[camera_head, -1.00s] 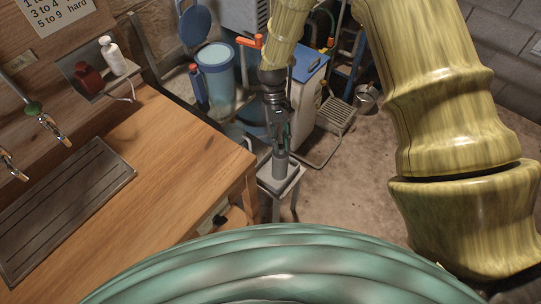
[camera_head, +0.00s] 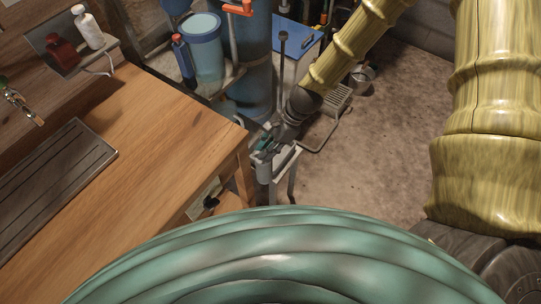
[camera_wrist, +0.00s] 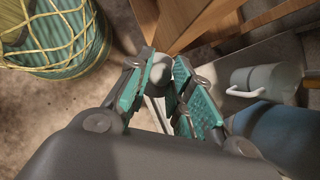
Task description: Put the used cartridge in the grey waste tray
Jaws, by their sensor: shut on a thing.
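My gripper (camera_head: 268,146) is beside the front right corner of the wooden bench, low down. In the wrist view its teal finger pads close on a light grey cylinder (camera_wrist: 162,72), which I take for the used cartridge. In the head view the grey cartridge (camera_head: 263,169) hangs below the fingers, partly hidden by them. A small pale grey tray-like top on thin legs (camera_head: 286,158) is right at the gripper. I cannot tell whether the cartridge touches it, or whether it is the waste tray.
The wooden bench (camera_head: 160,140) with a dark slatted board (camera_head: 55,180) fills the left. A blue container (camera_head: 203,55), a blue-lidded white box (camera_head: 295,45) and a small metal bucket (camera_head: 361,77) stand behind. Bare floor (camera_head: 390,130) lies to the right.

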